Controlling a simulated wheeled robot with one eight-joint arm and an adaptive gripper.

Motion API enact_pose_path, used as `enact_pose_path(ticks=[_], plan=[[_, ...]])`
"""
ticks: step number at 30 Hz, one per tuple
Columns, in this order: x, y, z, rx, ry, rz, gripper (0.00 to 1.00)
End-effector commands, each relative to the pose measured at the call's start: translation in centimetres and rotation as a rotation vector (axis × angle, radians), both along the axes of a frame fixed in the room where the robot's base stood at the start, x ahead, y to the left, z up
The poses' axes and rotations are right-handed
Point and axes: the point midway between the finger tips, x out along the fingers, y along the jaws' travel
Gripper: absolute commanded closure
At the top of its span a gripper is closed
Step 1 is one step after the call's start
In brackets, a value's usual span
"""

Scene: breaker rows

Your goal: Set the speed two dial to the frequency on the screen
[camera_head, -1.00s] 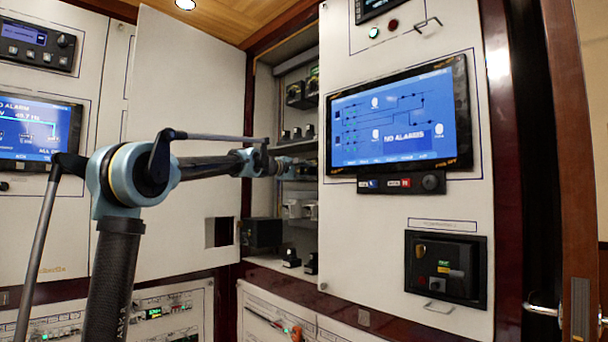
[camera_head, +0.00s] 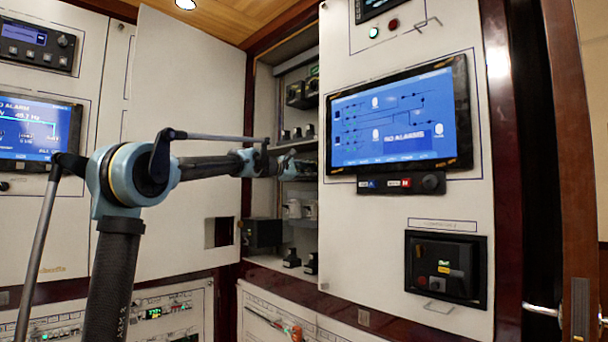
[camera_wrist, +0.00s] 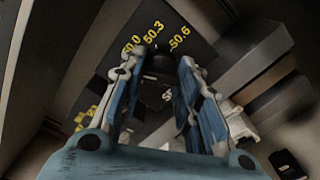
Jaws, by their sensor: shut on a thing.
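In the wrist view, a dark dial knob (camera_wrist: 158,62) sits on a black plate (camera_wrist: 205,52). Yellow marks around it read about 50.0, 50.3 and 50.6; other marks at lower left are partly hidden by a finger. My gripper (camera_wrist: 157,70) has its blue-padded fingers closed on the knob's two sides. In the head view my gripper (camera_head: 287,164) reaches into the open cabinet, and the dial is hidden there.
The open cabinet door (camera_head: 185,90) stands left of my gripper. A wall panel with a large blue screen (camera_head: 395,115) is on the right. Inside the cabinet are several switches and a dark box (camera_head: 263,234). Grey blocks (camera_wrist: 262,65) lie right of the dial.

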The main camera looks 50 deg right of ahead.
Motion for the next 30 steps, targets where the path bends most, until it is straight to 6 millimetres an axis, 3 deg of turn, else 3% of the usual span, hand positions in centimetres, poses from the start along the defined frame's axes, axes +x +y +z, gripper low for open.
enact_pose_path(ticks=[12, 29, 30], plan=[[-0.01, 0.0, -0.04, 0.036, 0.195, 0.0, 0.93], [0.02, -0.01, 0.01, 0.04, 0.225, 0.0, 0.93], [0.04, -0.02, 0.01, 0.04, 0.225, 0.001, 0.6]])
